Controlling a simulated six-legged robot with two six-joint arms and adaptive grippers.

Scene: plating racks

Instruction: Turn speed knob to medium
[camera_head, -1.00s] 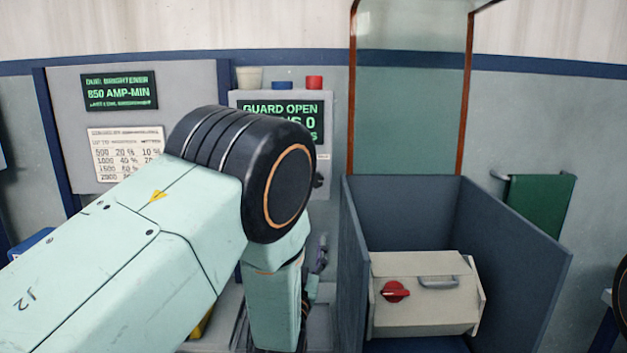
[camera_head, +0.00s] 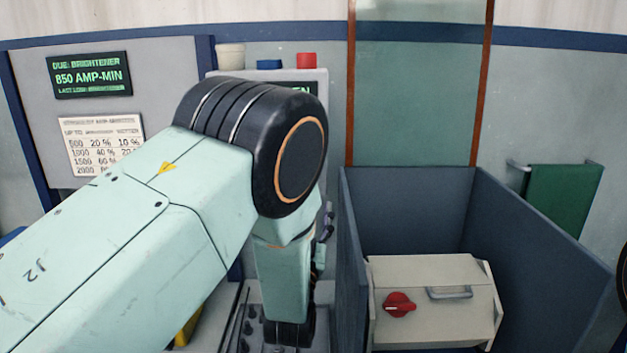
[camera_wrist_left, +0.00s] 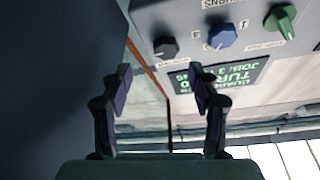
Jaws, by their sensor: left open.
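In the left wrist view, a control panel appears upside down with a black knob (camera_wrist_left: 163,47), a blue knob (camera_wrist_left: 221,36) and a green knob (camera_wrist_left: 281,20). Their labels are too small to tell which is speed. My left gripper (camera_wrist_left: 162,80) is open and empty, its fingers apart and pointing toward the panel; I see no contact with a knob. In the head view a red knob (camera_head: 399,305) sits on a pale lidded box (camera_head: 440,272). My left arm hides most of the panel front and its knobs there. My right gripper is not in view.
The pale box stands inside a blue-grey open bin (camera_head: 535,240) with a clear orange-edged guard (camera_head: 420,95) above. A brightener display (camera_head: 90,75) and chart (camera_head: 100,143) are at left. A green towel (camera_head: 563,198) hangs at right.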

